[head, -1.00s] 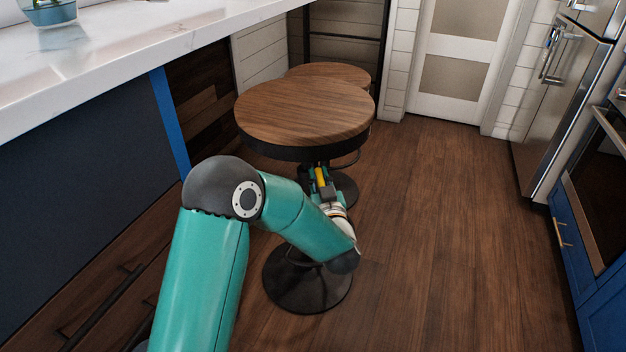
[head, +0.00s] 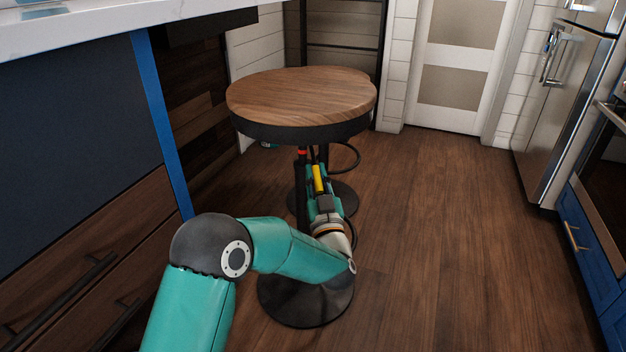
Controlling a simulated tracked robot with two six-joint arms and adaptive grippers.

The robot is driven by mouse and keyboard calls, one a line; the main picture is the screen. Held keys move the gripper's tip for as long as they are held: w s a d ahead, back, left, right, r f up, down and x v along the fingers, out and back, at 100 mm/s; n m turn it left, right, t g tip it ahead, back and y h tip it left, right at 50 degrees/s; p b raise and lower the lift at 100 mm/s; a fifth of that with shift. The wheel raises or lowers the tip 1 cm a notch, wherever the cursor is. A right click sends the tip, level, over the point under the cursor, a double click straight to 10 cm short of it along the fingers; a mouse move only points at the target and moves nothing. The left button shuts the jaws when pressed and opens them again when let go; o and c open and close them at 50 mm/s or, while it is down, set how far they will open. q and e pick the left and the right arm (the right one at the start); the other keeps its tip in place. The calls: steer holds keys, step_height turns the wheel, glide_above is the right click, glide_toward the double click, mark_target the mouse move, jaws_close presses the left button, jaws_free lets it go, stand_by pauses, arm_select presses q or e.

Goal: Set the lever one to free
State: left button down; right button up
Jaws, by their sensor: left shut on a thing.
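The near bar stool has a round wooden seat (head: 300,95) with a dark rim, a dark post (head: 302,190) and a round black base (head: 305,300). My left arm comes in low from the left, and my left gripper (head: 313,160) is just under the seat, close to the post. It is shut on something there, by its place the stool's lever. The lever is mostly hidden by the gripper and the seat rim, so I cannot tell its setting. A small red part (head: 302,153) shows at the top of the post. My right gripper is out of view.
A second stool stands close behind, its black base (head: 340,197) partly showing. A white counter (head: 130,25) and wooden drawers (head: 90,260) border the left. A steel fridge (head: 565,100) and blue cabinets (head: 590,240) line the right. The wooden floor (head: 450,230) between is clear.

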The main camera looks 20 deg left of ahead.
arm_select(q)
steer(key=shift+f, duration=0.1)
steer(key=c, duration=1.1)
jaws_free()
steer(key=v, duration=1.2)
